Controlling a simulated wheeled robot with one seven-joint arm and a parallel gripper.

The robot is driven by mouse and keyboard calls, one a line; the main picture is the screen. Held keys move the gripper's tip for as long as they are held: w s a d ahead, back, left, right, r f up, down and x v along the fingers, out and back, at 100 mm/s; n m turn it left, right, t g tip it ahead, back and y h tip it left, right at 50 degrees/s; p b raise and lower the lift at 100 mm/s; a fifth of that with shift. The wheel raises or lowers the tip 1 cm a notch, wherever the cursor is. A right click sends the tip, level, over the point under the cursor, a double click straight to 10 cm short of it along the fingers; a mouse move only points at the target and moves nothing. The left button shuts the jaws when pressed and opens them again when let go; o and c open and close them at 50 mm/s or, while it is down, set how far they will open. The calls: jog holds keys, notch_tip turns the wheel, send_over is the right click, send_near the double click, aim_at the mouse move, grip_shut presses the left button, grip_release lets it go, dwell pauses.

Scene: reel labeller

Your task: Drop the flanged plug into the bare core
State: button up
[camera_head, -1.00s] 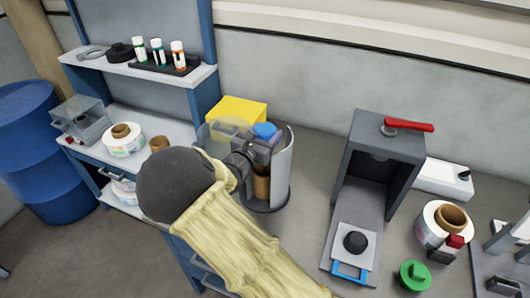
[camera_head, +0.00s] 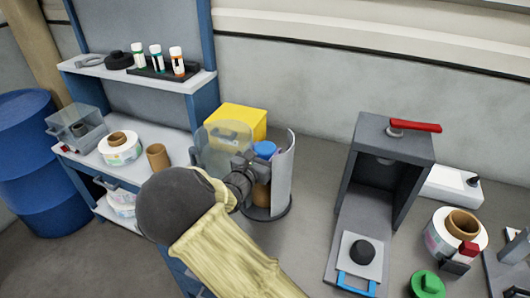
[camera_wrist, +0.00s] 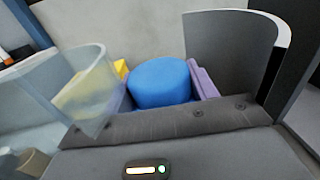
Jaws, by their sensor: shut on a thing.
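The flanged plug is most likely the blue round piece (camera_head: 264,149); its top fills the middle of the wrist view (camera_wrist: 160,80). My gripper (camera_head: 254,158) is shut on it, with a lilac finger pad beside it in the wrist view. A brown bare core (camera_head: 261,194) stands upright below the plug, inside a holder with a curved grey wall (camera_head: 283,178) and a clear curved guard (camera_head: 222,146). My gripper hides the join, so I cannot tell whether the plug touches or enters the core. Another bare brown core (camera_head: 158,157) stands on the bench at left.
A yellow box (camera_head: 236,120) is close behind the holder. A grey press frame (camera_head: 390,150) with a red lever stands right. A labelled reel (camera_head: 455,232) and a green knobbed piece (camera_head: 427,284) lie further right. The bench between holder and press is clear.

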jog(key=shift+f+b, duration=2.1)
jog(key=shift+f, duration=0.75)
jog(key=shift+s, duration=0.1)
jog(key=shift+f, duration=0.65)
jog(key=o, duration=0.7)
jog(key=shift+o, duration=0.2)
jog(key=p+v, duration=0.2)
jog(key=v, duration=0.9)
